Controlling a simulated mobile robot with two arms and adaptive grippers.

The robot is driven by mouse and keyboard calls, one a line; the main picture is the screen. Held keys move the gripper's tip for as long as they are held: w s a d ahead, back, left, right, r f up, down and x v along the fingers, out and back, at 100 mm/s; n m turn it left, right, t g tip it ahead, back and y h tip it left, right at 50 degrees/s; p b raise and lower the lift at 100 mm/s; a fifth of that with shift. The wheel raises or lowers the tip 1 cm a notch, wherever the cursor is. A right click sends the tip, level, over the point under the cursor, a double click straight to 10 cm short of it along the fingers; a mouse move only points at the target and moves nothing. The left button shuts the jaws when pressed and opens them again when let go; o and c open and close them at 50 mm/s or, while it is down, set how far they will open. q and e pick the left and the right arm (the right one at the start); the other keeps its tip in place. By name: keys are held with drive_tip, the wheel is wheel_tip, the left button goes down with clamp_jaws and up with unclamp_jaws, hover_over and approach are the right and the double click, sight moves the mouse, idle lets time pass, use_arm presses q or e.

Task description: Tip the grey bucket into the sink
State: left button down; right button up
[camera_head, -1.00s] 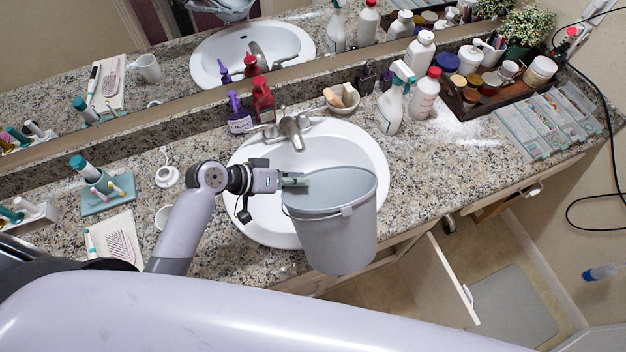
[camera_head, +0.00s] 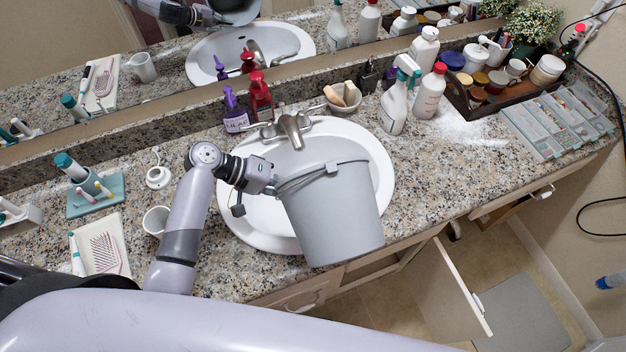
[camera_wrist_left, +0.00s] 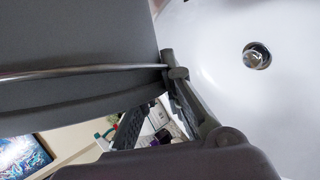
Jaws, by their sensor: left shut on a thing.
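The grey bucket (camera_head: 335,215) is over the front right part of the white sink (camera_head: 340,134) in the head view. It is tilted, its mouth turned back toward the faucet and its base toward the front. Its inside is hidden. My left gripper (camera_head: 277,184) is shut on the bucket at its rim, on the left side. In the left wrist view the bucket (camera_wrist_left: 75,45) fills the upper left, with its wire handle across it. The sink (camera_wrist_left: 290,105) and its drain lie at the right there. My right gripper is not in view.
The faucet (camera_head: 291,128) stands behind the sink. A spray bottle (camera_head: 396,100) and a red-capped bottle (camera_head: 429,92) stand to its right. A white cup (camera_head: 156,220) and a brush on a towel (camera_head: 103,250) are on the left. A cabinet door (camera_head: 447,295) hangs open below.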

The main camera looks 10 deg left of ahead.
use_arm(q)
drive_tip(key=shift+w+a+r+n+g+h+b, duration=0.15)
drive_tip(key=shift+w+a+n+g+h+b, duration=0.2)
drive_tip(key=shift+w+n+g+h+b, duration=0.4)
idle(1.3)
drive_tip(key=shift+y, duration=0.25)
idle(0.4)
